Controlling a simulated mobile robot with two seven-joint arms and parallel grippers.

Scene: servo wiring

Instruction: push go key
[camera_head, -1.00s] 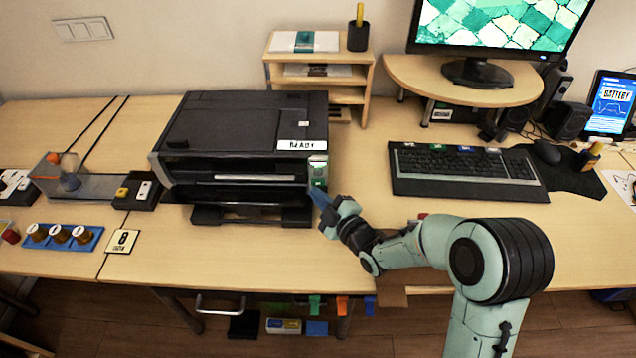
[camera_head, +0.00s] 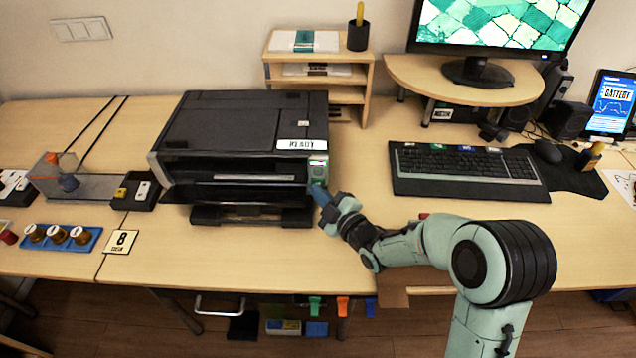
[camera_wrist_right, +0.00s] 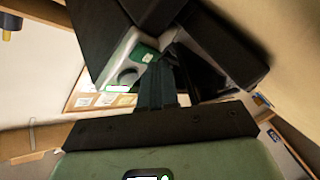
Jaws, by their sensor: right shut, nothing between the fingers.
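The black printer (camera_head: 245,130) stands on the desk with a white READY label on its top right edge. A small control panel (camera_head: 318,168) with green on it is at the printer's right front corner. In the right wrist view a green patch with white marks (camera_wrist_right: 145,55) sits on the grey panel close to the fingertips. My right gripper (camera_head: 318,190) is shut and empty, its blue fingers at the lower end of this panel. The fingers also show in the wrist view (camera_wrist_right: 158,88). I cannot tell whether they touch a key. My left gripper is not in view.
A keyboard (camera_head: 465,172) lies to the right, below the monitor (camera_head: 505,25). A wooden shelf (camera_head: 320,70) stands behind the printer. At the left are a blue tray with round knobs (camera_head: 80,246) and a small number card (camera_head: 120,241). The desk before the printer is clear.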

